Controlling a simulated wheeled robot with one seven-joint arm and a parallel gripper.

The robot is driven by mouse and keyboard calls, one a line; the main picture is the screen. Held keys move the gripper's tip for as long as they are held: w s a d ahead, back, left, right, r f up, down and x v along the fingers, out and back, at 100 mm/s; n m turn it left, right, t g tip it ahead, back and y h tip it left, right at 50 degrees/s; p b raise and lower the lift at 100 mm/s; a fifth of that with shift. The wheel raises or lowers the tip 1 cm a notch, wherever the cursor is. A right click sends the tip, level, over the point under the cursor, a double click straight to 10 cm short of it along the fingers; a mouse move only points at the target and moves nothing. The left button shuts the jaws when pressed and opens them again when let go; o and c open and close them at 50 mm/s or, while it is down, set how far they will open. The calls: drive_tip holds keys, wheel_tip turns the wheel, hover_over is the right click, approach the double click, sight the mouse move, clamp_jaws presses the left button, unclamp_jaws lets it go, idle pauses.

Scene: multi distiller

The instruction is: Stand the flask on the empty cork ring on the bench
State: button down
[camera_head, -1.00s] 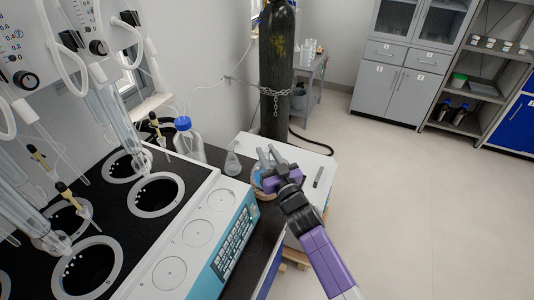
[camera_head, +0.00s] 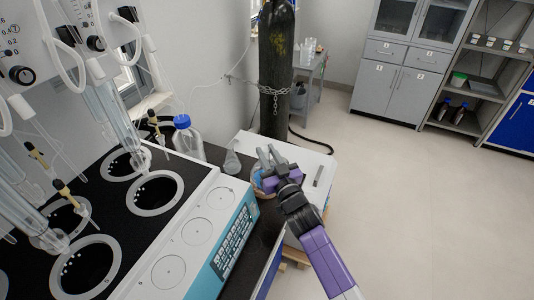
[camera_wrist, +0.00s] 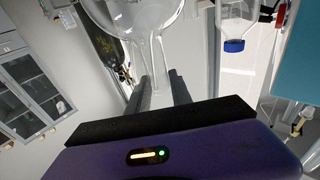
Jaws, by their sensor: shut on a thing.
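My gripper (camera_head: 269,153) is over the far end of the dark bench (camera_head: 262,226), beside the white box-like surface. In the wrist view my gripper (camera_wrist: 160,90) is shut on the neck of a clear glass flask (camera_wrist: 150,18), whose round body shows at the top edge. In the head view the flask (camera_head: 258,182) is mostly hidden behind my gripper. A brownish and bluish patch shows there. I cannot clearly make out the cork ring, nor whether the flask touches it.
A distiller unit (camera_head: 197,233) with round wells and glass tubes fills the left. A blue-capped bottle (camera_head: 187,142) and a small conical flask (camera_head: 232,161) stand close to my gripper. A chained dark gas cylinder (camera_head: 277,75) stands behind. Open floor (camera_head: 420,210) lies right.

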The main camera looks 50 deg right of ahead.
drive_tip(key=c, duration=1.1)
unclamp_jaws()
drive_tip(key=shift+f, duration=0.15)
drive_tip(key=shift+s+a+f, duration=0.1)
drive_tip(key=shift+s, duration=0.15)
drive_tip(key=b+v, duration=0.2)
drive_tip(key=v, duration=0.5)
drive_tip(key=shift+s+b, duration=0.1)
drive_tip(key=shift+b, duration=0.3)
